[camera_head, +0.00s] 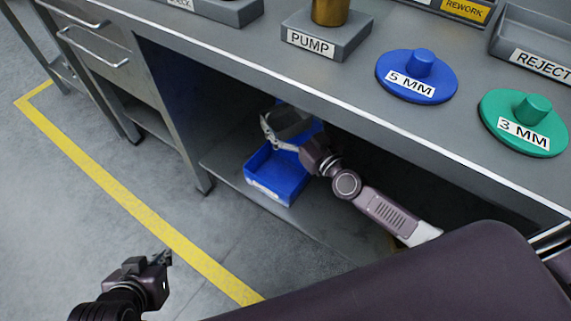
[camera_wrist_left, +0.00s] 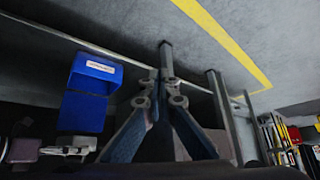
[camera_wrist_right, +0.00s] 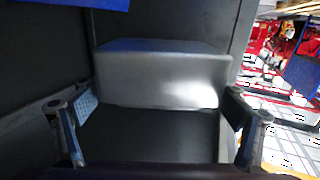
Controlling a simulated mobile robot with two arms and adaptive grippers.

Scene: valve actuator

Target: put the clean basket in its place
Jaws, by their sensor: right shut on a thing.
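A grey metal basket (camera_head: 287,121) is under the workbench, above the lower shelf. My right gripper (camera_head: 286,141) is shut on it, reaching in from the right. The basket's inside and underside are hidden. My left gripper (camera_head: 163,259) is over the floor in front of the bench, empty, its fingers close together. They also converge in the left wrist view (camera_wrist_left: 163,90).
A labelled blue bin (camera_head: 277,178) sits at the shelf's (camera_head: 228,162) front edge, close below the basket. More blue shows behind it. The benchtop (camera_head: 255,50) overhangs the shelf; a leg (camera_head: 185,130) stands left. Floor in front is clear, with a yellow line (camera_head: 125,200).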

